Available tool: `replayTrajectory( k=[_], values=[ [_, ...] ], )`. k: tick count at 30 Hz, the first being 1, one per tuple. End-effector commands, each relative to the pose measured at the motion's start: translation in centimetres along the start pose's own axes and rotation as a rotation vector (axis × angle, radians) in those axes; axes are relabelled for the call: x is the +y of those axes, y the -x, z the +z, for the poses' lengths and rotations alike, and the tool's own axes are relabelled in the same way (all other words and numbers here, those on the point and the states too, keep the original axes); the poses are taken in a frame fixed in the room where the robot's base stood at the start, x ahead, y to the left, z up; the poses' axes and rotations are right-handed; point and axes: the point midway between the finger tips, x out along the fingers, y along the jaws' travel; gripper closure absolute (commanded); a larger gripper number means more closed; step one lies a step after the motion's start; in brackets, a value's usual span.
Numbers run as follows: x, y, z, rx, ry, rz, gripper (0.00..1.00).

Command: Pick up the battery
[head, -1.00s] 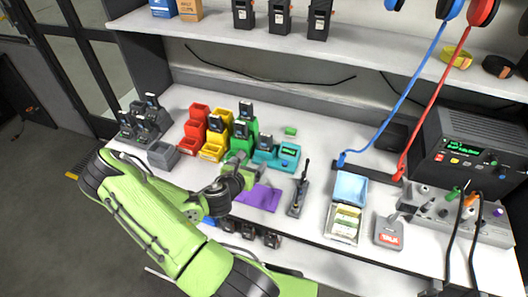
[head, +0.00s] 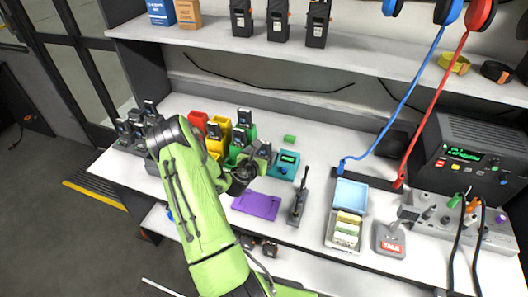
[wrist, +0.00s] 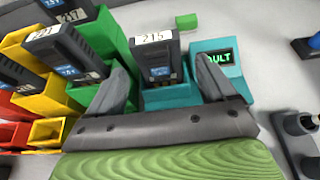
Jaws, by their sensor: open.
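A dark battery (wrist: 157,62) with a white label reading 215 stands upright in a teal dock (wrist: 168,98). Beside it, a teal unit (wrist: 236,72) has a small green-lit display ending in "ULT". My gripper (wrist: 162,70) is open, with one finger at the left of the battery and the other at its right; contact is not visible. In the head view my gripper (head: 262,155) is at the teal dock's left side and hides most of this battery.
Red (head: 197,120), yellow and green bins crowd close on the left. A purple mat (head: 257,205) lies in front, with a black handset-like device (head: 300,195) to its right. A green block (head: 290,139) lies behind the dock. A shelf (head: 330,62) overhangs the back.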

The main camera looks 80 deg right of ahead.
Motion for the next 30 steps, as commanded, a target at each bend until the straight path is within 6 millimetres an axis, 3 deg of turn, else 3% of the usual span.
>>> replayTrajectory(
  k=[1,15,22,30],
  values=[
    [0.0,0.0,0.0,0.000,0.000,0.000,0.16],
    [0.0,0.0,0.0,-0.001,0.000,0.000,0.85],
    [0.0,0.4,1.0,-0.003,-0.001,0.000,0.85],
    [0.0,3.0,7.4,-0.005,-0.003,0.001,0.85]
  ],
)
